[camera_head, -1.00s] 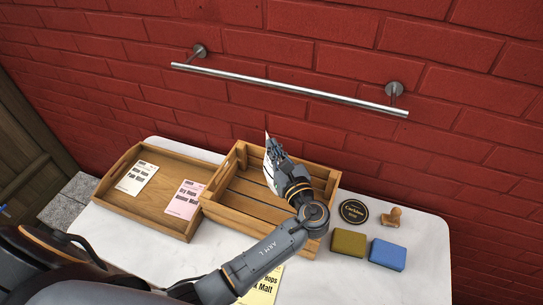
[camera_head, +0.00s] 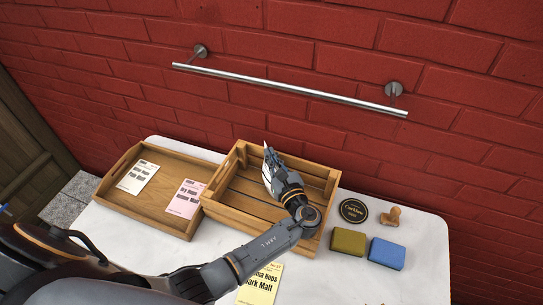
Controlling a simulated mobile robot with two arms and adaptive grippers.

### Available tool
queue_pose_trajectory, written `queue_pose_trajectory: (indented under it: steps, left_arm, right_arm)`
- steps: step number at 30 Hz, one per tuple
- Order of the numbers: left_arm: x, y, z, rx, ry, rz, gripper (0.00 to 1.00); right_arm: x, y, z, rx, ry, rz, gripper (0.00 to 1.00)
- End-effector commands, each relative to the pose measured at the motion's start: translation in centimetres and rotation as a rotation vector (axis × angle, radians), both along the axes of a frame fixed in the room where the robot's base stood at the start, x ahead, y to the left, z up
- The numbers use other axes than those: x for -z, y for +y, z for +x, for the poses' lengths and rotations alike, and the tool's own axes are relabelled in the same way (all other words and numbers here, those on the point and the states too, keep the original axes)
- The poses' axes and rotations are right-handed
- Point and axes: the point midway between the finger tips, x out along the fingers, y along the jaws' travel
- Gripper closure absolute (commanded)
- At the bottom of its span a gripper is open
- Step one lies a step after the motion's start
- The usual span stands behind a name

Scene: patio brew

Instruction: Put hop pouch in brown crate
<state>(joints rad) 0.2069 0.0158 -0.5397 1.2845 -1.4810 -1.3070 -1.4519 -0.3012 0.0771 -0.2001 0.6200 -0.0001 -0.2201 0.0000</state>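The brown crate (camera_head: 222,211) is a slatted wooden box in the middle of the white table. My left gripper (camera_head: 269,160) reaches over it from the front and points down towards its back part. It appears shut on a thin white pouch (camera_head: 266,174), seen nearly edge-on, so its print cannot be read. The fingers hide part of the pouch, and whether its lower edge touches the crate floor cannot be told. A yellow pouch or card (camera_head: 262,284) lies on the table in front of the crate, partly behind my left arm. My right gripper is not in view.
A wooden tray (camera_head: 160,168) left of the crate holds a white card (camera_head: 137,177) and a pink card (camera_head: 185,199). Right of the crate are a round black coaster (camera_head: 353,211), a wooden stamp (camera_head: 391,217), an olive block (camera_head: 348,242) and a blue block (camera_head: 387,254). A metal rail (camera_head: 290,90) crosses the wall.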

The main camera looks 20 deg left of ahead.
Motion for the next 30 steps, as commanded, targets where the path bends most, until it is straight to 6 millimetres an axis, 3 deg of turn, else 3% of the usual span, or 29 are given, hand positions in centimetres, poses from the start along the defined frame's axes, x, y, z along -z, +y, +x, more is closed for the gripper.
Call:
queue_pose_trajectory:
  steps: [1, 4, 14, 30]
  left_arm:
    - [0.0, 0.0, 0.0, 0.000, 0.001, -0.001, 0.90]
    - [0.0, 0.0, 0.0, 0.000, 0.001, -0.001, 0.72]
    - [-0.4, 0.0, 0.0, 0.000, 0.000, 0.000, 0.72]
    - [-0.1, -5.2, -5.1, 0.001, -0.001, -0.001, 0.72]
  right_arm:
    - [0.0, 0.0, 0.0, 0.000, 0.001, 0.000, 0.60]
    - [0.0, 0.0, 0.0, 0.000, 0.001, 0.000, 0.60]
    - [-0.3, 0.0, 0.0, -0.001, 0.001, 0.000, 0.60]
    - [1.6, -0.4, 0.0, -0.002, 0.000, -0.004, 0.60]
